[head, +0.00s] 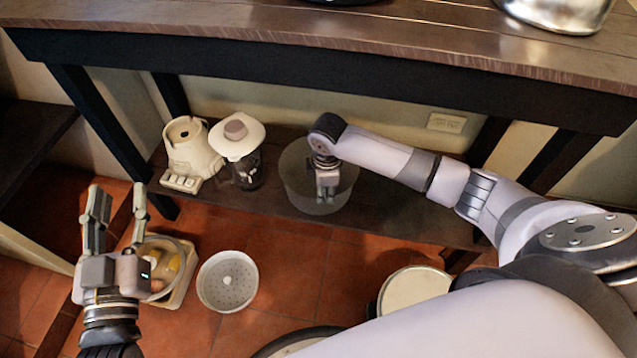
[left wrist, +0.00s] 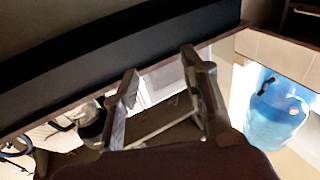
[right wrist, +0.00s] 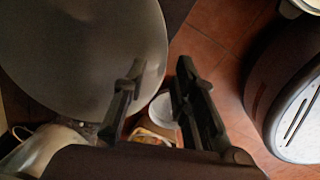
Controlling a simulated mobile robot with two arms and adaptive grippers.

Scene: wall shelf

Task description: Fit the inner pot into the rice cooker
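A large grey bowl-shaped pot (head: 296,170), which looks like the inner pot, stands on the low shelf under the table. It fills the left of the right wrist view (right wrist: 70,60). My right gripper (head: 326,190) is at its near side. In the right wrist view its fingers (right wrist: 160,75) are apart, one over the pot and one beyond its edge. Whether they touch it cannot be told. A dark-rimmed round appliance (right wrist: 295,110), possibly the rice cooker, shows at the right. My left gripper (head: 118,205) is open and empty, left of the shelf.
A cream appliance (head: 190,150) and a white-lidded blender (head: 245,165) stand left of the pot. A perforated white basket (head: 228,281), a cream tray-like base (head: 180,290) and a round cream lid-like piece (head: 415,288) are lower down. The table edge (head: 330,55) overhangs the shelf.

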